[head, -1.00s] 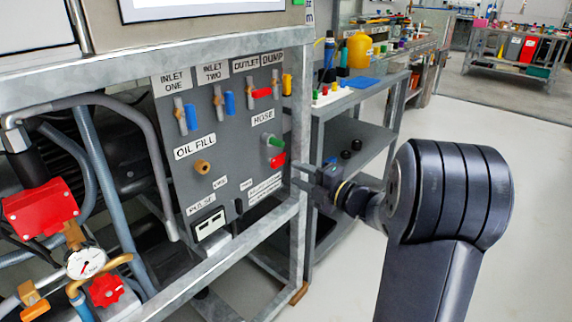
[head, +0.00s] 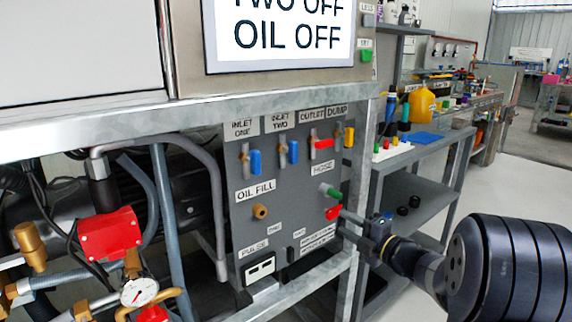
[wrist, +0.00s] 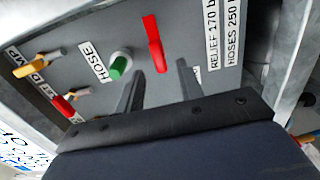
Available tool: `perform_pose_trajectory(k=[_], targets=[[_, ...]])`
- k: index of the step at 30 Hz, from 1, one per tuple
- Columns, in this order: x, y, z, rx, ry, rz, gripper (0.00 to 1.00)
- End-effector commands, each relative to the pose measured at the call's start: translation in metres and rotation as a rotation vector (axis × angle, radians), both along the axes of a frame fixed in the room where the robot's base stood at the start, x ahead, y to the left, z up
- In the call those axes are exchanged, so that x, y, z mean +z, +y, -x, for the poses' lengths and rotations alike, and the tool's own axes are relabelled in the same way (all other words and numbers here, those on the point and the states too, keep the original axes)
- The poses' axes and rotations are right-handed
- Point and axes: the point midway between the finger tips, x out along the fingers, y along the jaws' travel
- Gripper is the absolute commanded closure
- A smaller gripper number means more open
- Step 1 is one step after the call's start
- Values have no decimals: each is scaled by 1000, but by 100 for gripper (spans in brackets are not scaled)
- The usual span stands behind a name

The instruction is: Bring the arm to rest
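My gripper (wrist: 160,69) is in front of the grey valve panel (head: 285,200). Its two dark fingers stand apart in the wrist view, with no object between them. A red handle (wrist: 154,43) is just ahead of the fingertips; a small gap seems to separate them, but contact is hard to judge. In the head view, the red handle (head: 333,212) sits below the green HOSE fitting (head: 329,191), and my gripper (head: 362,222) is to its right. My arm reaches in from the lower right.
The metal frame's upright (head: 366,160) is close to my gripper. A grey shelf cart (head: 440,150) with bottles stands behind to the right. A screen (head: 280,35) above reads "TWO OFF" and "OIL OFF". A gauge (head: 139,292) is at lower left. Open floor lies right.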

Motion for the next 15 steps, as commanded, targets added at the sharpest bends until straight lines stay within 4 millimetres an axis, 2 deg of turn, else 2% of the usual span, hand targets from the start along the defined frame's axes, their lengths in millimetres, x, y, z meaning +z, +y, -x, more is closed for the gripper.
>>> perform_pose_trajectory(k=[3,9,15], targets=[[-3,15,-19,5,-1,0,65],[-1,32,-42,2,-1,-2,65],[2,33,-45,0,18,-26,65]])
